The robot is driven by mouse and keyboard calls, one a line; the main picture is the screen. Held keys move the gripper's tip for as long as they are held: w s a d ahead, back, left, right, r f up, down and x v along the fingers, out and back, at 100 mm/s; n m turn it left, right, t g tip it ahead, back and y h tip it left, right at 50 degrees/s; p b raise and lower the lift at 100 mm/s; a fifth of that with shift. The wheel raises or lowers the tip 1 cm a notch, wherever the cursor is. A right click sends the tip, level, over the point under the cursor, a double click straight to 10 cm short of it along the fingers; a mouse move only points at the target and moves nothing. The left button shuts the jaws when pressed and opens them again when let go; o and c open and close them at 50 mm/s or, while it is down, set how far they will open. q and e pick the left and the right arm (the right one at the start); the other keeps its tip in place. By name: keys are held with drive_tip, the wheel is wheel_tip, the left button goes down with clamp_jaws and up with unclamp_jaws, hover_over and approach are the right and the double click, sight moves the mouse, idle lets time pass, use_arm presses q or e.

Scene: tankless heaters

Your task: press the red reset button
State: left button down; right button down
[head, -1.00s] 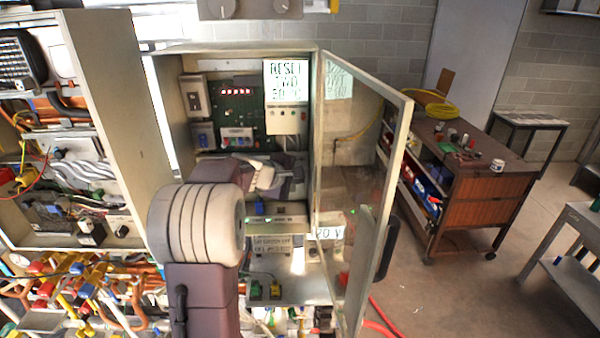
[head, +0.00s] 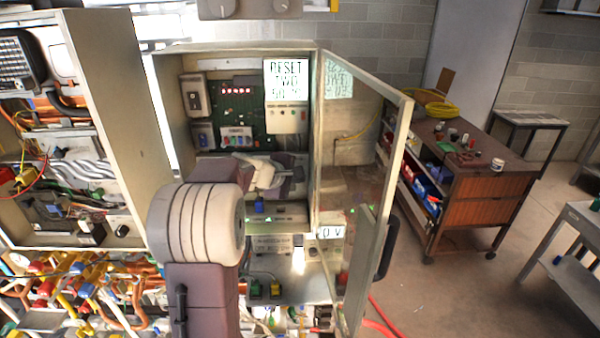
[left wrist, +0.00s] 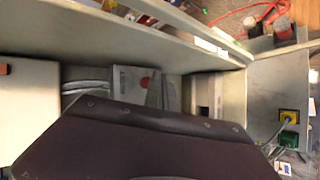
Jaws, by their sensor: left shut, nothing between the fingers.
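A grey box with a round red button (left wrist: 145,82) shows in the left wrist view, inside the open cabinet (head: 160,60). I cannot make out this button in the head view, where my arm covers part of the interior. My left gripper (head: 288,181) reaches into the middle of the cabinet, below the green circuit board (head: 240,120). It is shut and empty. In the left wrist view its dark body fills the lower middle, just below the button in the picture; contact cannot be told. My right gripper is not in view.
The glass cabinet door (head: 360,170) stands open close to the right of my arm. A white sign (head: 286,79) hangs at the upper right inside. A wooden workbench (head: 480,200) stands farther right.

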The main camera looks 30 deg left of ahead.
use_arm(q)
drive_tip(key=shift+w, duration=0.15)
idle(0.7)
drive_tip(key=shift+w+a, duration=0.2)
drive_tip(key=shift+w+a, duration=0.2)
drive_tip(key=shift+w, duration=0.15)
idle(0.9)
drive_tip(key=shift+s+d+b, duration=0.4)
drive_tip(key=shift+s, duration=0.3)
